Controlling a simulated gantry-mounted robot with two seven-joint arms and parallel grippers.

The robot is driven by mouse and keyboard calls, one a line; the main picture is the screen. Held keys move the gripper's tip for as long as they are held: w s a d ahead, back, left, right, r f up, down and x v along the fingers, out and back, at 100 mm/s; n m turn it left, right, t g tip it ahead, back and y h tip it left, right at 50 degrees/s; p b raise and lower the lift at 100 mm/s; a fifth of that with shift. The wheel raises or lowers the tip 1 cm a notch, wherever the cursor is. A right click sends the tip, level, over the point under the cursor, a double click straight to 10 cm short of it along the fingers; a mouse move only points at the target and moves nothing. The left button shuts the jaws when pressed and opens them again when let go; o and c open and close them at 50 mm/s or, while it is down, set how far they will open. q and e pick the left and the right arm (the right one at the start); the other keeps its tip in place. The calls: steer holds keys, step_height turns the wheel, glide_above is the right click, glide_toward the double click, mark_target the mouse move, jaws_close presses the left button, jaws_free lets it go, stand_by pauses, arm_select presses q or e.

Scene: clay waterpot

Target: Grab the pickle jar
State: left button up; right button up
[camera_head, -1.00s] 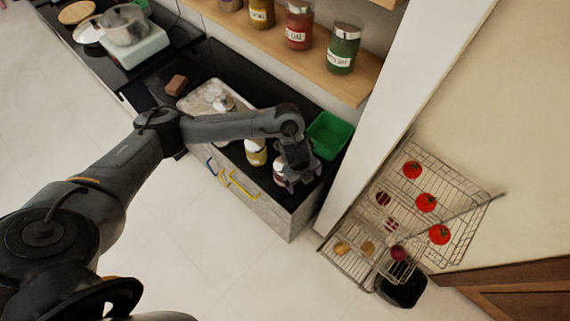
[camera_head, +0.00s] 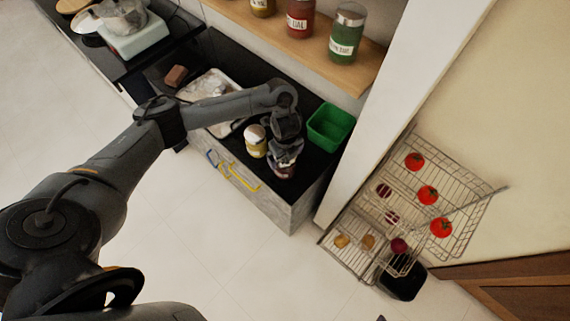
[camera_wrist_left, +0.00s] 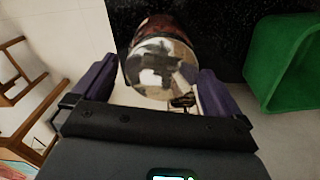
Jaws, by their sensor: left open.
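A jar with a shiny metal lid and dark reddish contents (camera_wrist_left: 160,62) stands on the black counter between my left gripper's fingers. In the head view this jar (camera_head: 282,170) is partly hidden under the gripper. My left gripper (camera_head: 285,153) is open, with one purple finger on each side of the jar in the left wrist view (camera_wrist_left: 157,72). I cannot tell whether the fingers touch it. A second jar, with a white lid and yellowish body (camera_head: 256,146), stands just left of the gripper. No readable label confirms which one is the pickle jar. My right gripper is not in view.
A green bin (camera_head: 330,127) stands on the counter (camera_head: 312,165) to the right. A pale tray (camera_head: 213,82) lies at the left. Several labelled jars, one green (camera_head: 347,36), stand on the wooden shelf (camera_head: 300,52) above. A wire rack (camera_head: 462,190) holds tomatoes.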

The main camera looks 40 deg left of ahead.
arm_select(q)
steer(key=shift+w+a+f, duration=0.1)
steer(key=shift+a+f, duration=0.05)
steer(key=shift+f, duration=1.8)
steer(key=c, duration=1.2)
steer(key=shift+c, duration=0.6)
steer(key=shift+r, duration=0.2)
